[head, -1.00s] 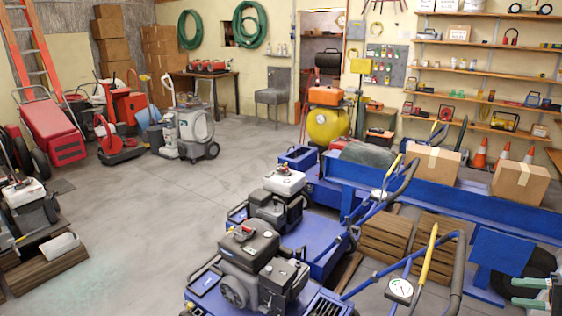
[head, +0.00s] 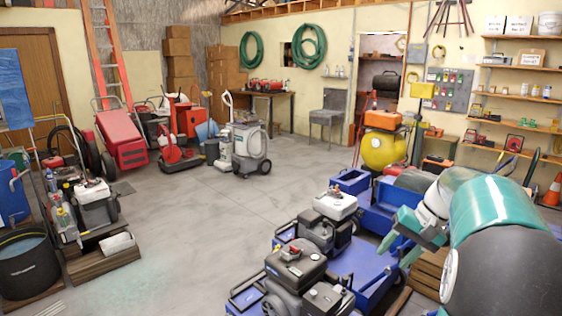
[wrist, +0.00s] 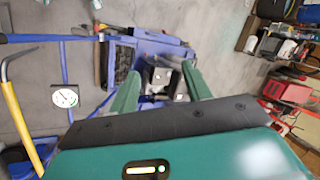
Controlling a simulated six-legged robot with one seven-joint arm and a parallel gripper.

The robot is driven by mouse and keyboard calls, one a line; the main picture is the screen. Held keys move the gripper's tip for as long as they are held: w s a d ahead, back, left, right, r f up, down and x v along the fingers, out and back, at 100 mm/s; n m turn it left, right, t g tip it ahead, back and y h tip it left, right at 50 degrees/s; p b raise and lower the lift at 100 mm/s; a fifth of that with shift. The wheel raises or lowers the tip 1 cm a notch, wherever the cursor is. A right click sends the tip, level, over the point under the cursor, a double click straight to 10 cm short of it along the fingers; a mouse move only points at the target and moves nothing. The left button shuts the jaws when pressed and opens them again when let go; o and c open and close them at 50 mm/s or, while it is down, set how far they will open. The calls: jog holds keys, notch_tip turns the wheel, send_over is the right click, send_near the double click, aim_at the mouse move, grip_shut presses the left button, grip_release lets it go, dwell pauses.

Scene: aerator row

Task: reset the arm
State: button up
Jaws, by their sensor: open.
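My gripper (head: 394,252) shows at the right of the head view, at the end of my teal, white and dark arm. It hangs over the blue aerators and hides part of them. In the wrist view my gripper (wrist: 161,72) has its two green fingers spread apart, with nothing held between them. Beyond the fingers lies a blue machine (wrist: 165,42) with a dark engine. A round white gauge (wrist: 64,97) and a yellow lever (wrist: 22,130) stand at the left of that view.
Blue aerators with a black engine (head: 296,265) and a white-topped engine (head: 335,204) stand close by my arm. A yellow tank (head: 384,150) stands behind them. A black tub (head: 27,268) is at far left. The grey floor (head: 190,225) between is clear.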

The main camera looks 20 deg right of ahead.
jog(key=s+a+r+n+h, duration=0.1)
jog(key=a+n+h, duration=0.1)
jog(key=a, duration=0.8)
jog(key=s+a+r+n+h, duration=0.1)
jog(key=s+a+n, duration=0.1)
jog(key=a, duration=0.8)
jog(key=s+a+f+n+t+h, duration=0.1)
jog(key=s+a+f+n+t, duration=0.1)
jog(key=s+a, duration=0.6)
jog(key=a+f+n, duration=0.1)
jog(key=a, duration=0.2)
jog(key=shift+s+a+n+t, duration=0.25)
jog(key=shift+a+n+t, duration=0.05)
jog(key=shift+a, duration=0.1)
jog(key=shift+f, duration=0.1)
jog(key=shift+c, duration=1.4)
jog(key=shift+d, duration=0.15)
